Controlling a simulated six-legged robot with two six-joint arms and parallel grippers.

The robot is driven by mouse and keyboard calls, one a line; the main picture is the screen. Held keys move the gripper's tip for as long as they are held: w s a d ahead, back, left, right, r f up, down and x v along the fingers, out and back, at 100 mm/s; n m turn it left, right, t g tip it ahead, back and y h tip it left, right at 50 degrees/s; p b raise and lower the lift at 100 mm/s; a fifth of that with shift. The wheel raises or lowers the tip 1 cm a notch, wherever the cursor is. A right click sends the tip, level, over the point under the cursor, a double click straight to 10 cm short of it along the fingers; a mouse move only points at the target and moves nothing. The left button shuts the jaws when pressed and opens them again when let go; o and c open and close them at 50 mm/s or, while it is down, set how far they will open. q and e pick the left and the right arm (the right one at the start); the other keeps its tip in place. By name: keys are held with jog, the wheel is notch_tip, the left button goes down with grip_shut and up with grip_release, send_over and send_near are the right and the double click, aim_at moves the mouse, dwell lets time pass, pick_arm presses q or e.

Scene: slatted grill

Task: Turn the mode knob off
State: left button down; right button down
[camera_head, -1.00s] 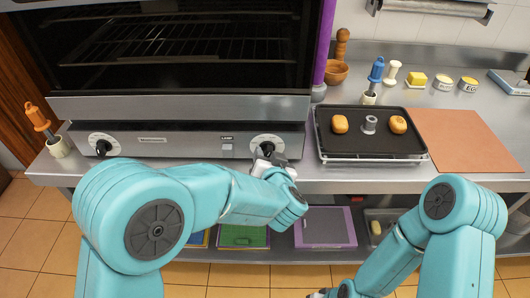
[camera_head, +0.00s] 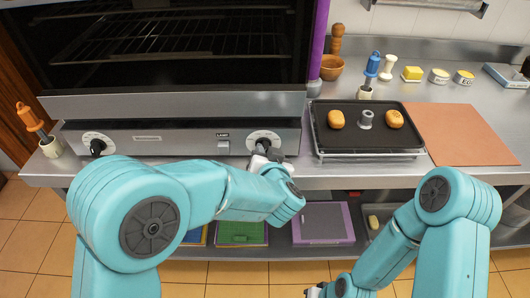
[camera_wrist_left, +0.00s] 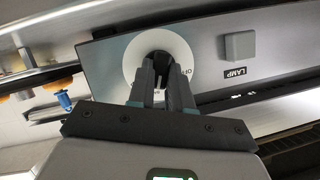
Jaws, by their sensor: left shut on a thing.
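The oven's control panel (camera_head: 185,137) carries a black knob on a white dial at each end. The right-hand knob's white dial (camera_head: 265,137) is partly covered by my left gripper (camera_head: 262,155). In the left wrist view my left gripper (camera_wrist_left: 163,85) is shut on this knob, its fingers on both sides of it, with the white dial (camera_wrist_left: 137,68) behind and part of the word "OFF" beside it. The left-hand knob (camera_head: 97,147) is free. My right gripper (camera_head: 316,291) is low at the bottom edge; its fingers are too small to judge.
A square lamp button (camera_wrist_left: 239,46) is next to the held knob. A black tray (camera_head: 367,129) with two buns stands on the counter to the right. An orange-handled brush (camera_head: 30,120) stands at the left. Purple-edged boards (camera_head: 322,222) lie on the shelf below.

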pick_arm(q)
jog(key=shift+a, duration=0.1)
jog(key=shift+a+f+n+h+b, duration=0.1)
jog(key=shift+n+h+b, duration=0.6)
jog(key=shift+n+b, duration=0.3)
jog(key=n+h+b, duration=0.1)
jog(key=b, duration=0.1)
jog(key=n+h+b, duration=0.1)
jog(key=n+b, duration=0.1)
jog(key=b, duration=0.1)
jog(key=n+h+b, duration=0.1)
jog(key=b, duration=0.1)
jog(key=shift+a+f+b, duration=0.25)
jog(key=shift+f+b, duration=0.05)
jog(key=n+h+b, duration=0.1)
jog(key=n+b, duration=0.1)
jog(key=b, duration=0.4)
jog(key=n+t+h+b, duration=0.1)
jog(key=n+h+b, duration=0.1)
jog(key=b, duration=0.5)
jog(key=shift+a+f+n, duration=0.1)
jog(key=shift+a+n, duration=0.1)
jog(key=shift+n, duration=0.6)
jog(key=shift+n+t+h+b, duration=0.3)
jog(key=shift+b, duration=0.55)
jog(key=shift+r+n+b, duration=0.25)
jog(key=shift+n+b, duration=0.05)
jog(key=shift+b, duration=0.15)
